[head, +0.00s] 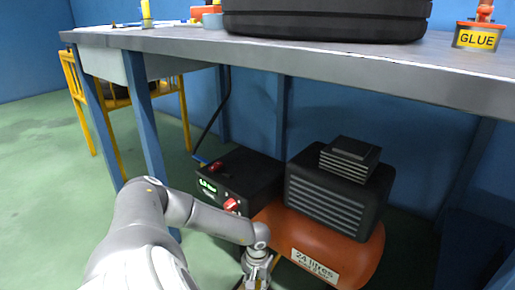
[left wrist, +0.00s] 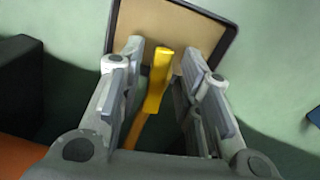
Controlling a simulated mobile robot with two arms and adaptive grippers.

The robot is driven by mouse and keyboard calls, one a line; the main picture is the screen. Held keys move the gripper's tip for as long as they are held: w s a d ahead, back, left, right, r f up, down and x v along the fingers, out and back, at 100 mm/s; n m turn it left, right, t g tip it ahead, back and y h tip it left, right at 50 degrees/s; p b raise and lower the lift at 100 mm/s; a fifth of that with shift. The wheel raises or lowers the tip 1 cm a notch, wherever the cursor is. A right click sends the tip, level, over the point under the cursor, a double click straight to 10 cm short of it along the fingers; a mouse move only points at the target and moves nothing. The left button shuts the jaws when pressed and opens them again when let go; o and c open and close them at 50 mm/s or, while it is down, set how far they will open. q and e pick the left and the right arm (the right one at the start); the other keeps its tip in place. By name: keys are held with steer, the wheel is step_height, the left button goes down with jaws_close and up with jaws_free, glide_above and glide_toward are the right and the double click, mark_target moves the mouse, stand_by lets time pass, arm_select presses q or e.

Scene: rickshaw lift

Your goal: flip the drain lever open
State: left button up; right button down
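The yellow drain lever (left wrist: 157,82) shows in the left wrist view, pointing up the picture between the fingers of my left gripper (left wrist: 163,60). The fingers are apart, with visible space on both sides of the lever; I see no contact. In the head view my left gripper (head: 257,274) is low, at the front left of the orange compressor tank (head: 318,245). The lever is hidden there behind my arm and gripper. My right gripper is in neither view.
A dark-rimmed tray with a tan inside (left wrist: 150,22) lies beyond the fingertips. The compressor stands beside a black box with red knobs (head: 240,178), under a metal workbench (head: 310,62). A blue bench leg (head: 145,115) is near my arm.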

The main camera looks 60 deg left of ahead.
arm_select(q)
steer(key=shift+r, duration=0.15)
steer(key=shift+r, duration=3.6)
